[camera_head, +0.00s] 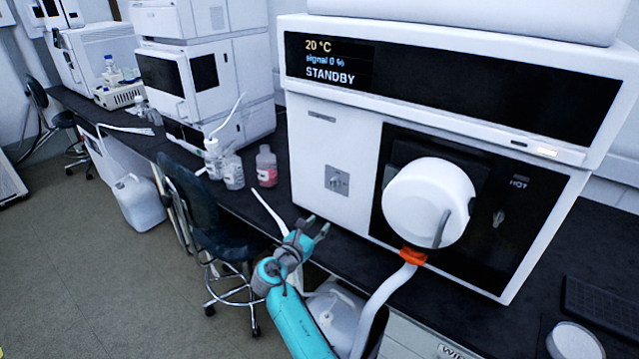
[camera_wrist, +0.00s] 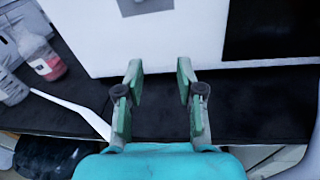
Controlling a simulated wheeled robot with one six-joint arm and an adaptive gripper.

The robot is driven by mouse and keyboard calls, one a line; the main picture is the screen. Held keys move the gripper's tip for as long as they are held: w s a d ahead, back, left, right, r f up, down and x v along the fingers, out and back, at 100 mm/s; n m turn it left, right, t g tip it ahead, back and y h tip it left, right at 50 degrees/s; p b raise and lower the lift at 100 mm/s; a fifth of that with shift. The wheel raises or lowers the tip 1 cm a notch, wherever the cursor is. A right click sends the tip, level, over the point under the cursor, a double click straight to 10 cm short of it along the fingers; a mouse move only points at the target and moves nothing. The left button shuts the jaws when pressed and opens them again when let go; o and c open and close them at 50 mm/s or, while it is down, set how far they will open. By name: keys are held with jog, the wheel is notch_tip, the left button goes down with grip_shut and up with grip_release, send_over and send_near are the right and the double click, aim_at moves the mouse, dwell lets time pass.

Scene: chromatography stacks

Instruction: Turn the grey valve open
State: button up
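A small grey valve (camera_head: 338,181) on a square grey plate is on the lower left front of the white instrument (camera_head: 350,140). The bottom of a grey patch (camera_wrist: 145,7), which looks like its plate, shows at the top of the wrist view. My gripper (camera_head: 317,229) is below and a little left of the valve, near the bench edge, apart from it. In the wrist view my gripper (camera_wrist: 160,70) is open, with nothing between its fingers. The valve's setting is too small to tell.
A round white cover (camera_head: 425,200) with a hose stands out from the dark panel, right of the valve. Bottles (camera_head: 266,168) stand on the bench to the left. A chair (camera_head: 200,205) is at the bench's front.

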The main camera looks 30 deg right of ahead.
jog(key=g+h, duration=0.2)
send_near(331, 182)
jog(key=x, duration=0.9)
jog(key=shift+w+d+r, duration=0.1)
jog(key=shift+w+d, duration=0.05)
jog(key=shift+d, duration=0.15)
grip_shut()
